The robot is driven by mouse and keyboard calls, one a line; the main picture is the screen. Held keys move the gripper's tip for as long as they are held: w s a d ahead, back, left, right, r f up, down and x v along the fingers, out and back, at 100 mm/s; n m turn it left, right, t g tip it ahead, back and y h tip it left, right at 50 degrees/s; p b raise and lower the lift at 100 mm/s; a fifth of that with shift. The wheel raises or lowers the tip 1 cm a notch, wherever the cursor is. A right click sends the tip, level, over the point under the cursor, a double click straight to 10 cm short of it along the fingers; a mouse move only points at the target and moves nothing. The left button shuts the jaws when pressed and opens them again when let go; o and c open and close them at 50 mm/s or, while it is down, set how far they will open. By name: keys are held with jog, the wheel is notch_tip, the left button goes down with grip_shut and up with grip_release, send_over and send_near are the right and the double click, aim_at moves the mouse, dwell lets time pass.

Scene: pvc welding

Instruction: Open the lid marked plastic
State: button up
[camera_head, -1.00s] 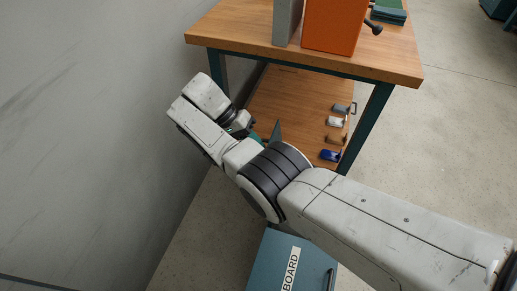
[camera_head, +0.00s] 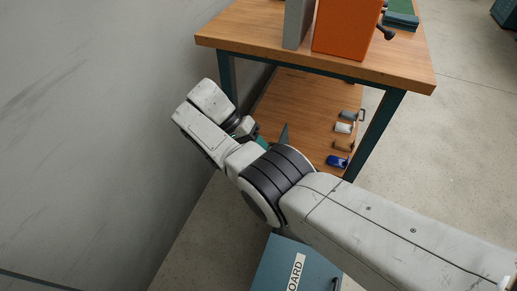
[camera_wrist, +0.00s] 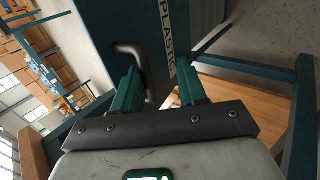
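The lid marked PLASTIC (camera_wrist: 190,18) is a dark teal panel with a white label, filling the upper middle of the wrist view. A dark bent bar handle (camera_wrist: 149,75) stands on it, left of the label. My gripper (camera_wrist: 162,78) is open, with its two green fingers apart. The handle's long part lies between the fingers in the picture, close to the left finger; I cannot tell whether they touch. In the head view my gripper is mostly hidden behind my wrist, and the PLASTIC lid cannot be made out.
A blue-teal lid (camera_head: 275,262) ending in "OARD" lies below my arm. A wooden workbench (camera_head: 320,62) carries an orange box (camera_head: 342,25). Its lower shelf (camera_head: 300,98) holds several small items. A grey wall (camera_head: 90,120) stands close on the left.

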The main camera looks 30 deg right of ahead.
jog(key=shift+w+d+r, duration=0.1)
jog(key=shift+w+r, duration=0.05)
jog(key=shift+r, duration=0.1)
dwell(0.3)
jog(key=b+v, duration=0.4)
jog(key=v, duration=0.3)
jog(key=shift+b, duration=0.4)
jog(key=shift+r, duration=0.1)
